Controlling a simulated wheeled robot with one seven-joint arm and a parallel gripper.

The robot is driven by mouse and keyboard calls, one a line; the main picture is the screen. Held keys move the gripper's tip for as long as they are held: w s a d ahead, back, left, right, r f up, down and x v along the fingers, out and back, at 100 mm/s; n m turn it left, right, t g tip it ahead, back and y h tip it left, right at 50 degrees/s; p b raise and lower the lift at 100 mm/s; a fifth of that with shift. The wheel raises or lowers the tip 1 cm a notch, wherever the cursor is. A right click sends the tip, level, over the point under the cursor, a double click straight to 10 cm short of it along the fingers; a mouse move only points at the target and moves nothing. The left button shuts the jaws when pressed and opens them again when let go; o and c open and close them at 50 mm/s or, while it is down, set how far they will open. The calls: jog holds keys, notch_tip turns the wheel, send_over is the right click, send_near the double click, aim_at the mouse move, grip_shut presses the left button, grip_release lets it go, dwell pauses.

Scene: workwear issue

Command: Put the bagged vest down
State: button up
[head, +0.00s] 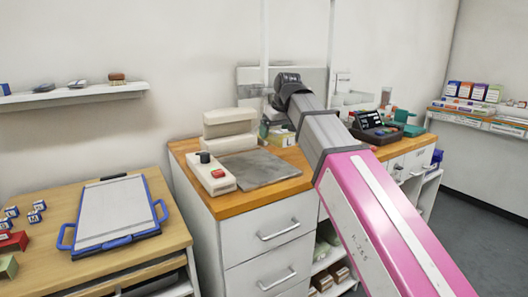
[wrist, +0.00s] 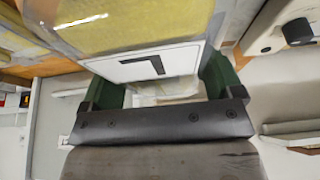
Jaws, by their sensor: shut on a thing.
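The bagged vest (wrist: 135,28) fills the upper middle of the wrist view. It is a yellow folded vest in a clear bag with a white label bearing a black L-shaped mark. My gripper (wrist: 162,88) has its green fingers shut on the bag, one at each side. Whether the bag touches anything beneath is hidden.
A cream machine with a black knob and red button (head: 213,174) stands on the counter beside a grey plate (head: 259,168). A blue-handled tray (head: 113,207) lies on the left table near small lettered cubes (head: 36,206). A dark keypad device (head: 373,126) stands behind my arm.

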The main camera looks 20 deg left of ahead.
jog(key=s+a+r, duration=0.1)
jog(key=s+a, duration=0.9)
jog(key=a, duration=0.2)
jog(key=w+d+f, duration=0.1)
jog(key=w+f, duration=0.1)
jog(key=w, duration=0.1)
jog(key=w+d+f, duration=0.1)
jog(key=w+f, duration=0.1)
jog(key=w, duration=0.2)
jog(key=w+d+f, duration=0.1)
jog(key=w+f, duration=0.1)
jog(key=w, duration=0.1)
jog(key=shift+w+f, duration=0.2)
jog(key=shift+f, duration=2.2)
jog(key=shift+f, duration=0.1)
jog(key=o, duration=0.8)
jog(key=shift+o, duration=0.2)
jog(key=v, duration=1.2)
